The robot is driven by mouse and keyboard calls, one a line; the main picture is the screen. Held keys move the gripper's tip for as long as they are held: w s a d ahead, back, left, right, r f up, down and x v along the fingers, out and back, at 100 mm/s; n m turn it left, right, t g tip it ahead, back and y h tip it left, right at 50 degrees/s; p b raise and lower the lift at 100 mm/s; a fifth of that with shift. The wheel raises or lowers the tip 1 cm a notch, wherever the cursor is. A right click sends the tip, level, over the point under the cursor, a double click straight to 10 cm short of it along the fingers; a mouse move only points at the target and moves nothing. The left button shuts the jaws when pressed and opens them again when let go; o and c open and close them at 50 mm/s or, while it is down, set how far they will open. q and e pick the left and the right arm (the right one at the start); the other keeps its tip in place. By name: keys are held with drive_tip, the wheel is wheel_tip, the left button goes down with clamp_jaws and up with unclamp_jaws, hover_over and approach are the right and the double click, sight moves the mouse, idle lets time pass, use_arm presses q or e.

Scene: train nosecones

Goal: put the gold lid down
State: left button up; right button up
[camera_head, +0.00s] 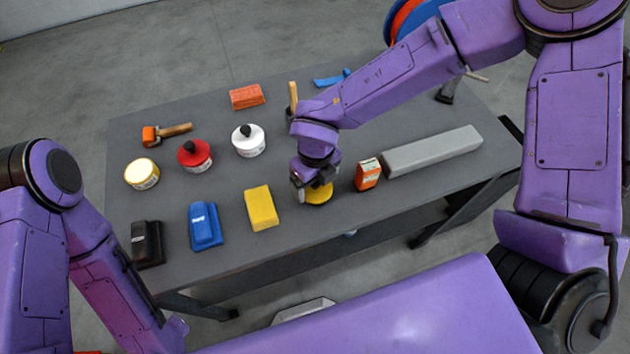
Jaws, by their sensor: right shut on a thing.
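The gold lid (319,196) is a round yellow-gold disc at the near middle of the grey table (230,268). My right gripper (313,186) points down over it and is shut on it. The gripper hides part of the lid, and I cannot tell whether the lid touches the tabletop. A tin with a pale gold top (141,172) stands at the table's left side. My left arm comes in at the lower left, but its gripper is out of the picture.
A yellow block (261,208) lies left of the gripper and a small orange box (367,175) stands right of it. A long grey bar (432,151) lies further right. Red (195,156) and white (248,141) tins stand behind left. Blue (205,226) and black (147,244) items lie near left.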

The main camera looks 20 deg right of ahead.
wheel_tip(320, 180, down, 2)
drive_tip(key=shift+a, duration=0.1)
drive_tip(key=shift+f, duration=0.1)
drive_tip(key=shift+f, duration=0.15)
drive_tip(key=o, duration=0.8)
drive_tip(key=shift+o, duration=0.2)
drive_tip(key=shift+r, duration=0.4)
wheel_tip(320, 180, up, 12)
drive_tip(key=shift+f+b, duration=0.1)
drive_tip(key=shift+b, duration=0.65)
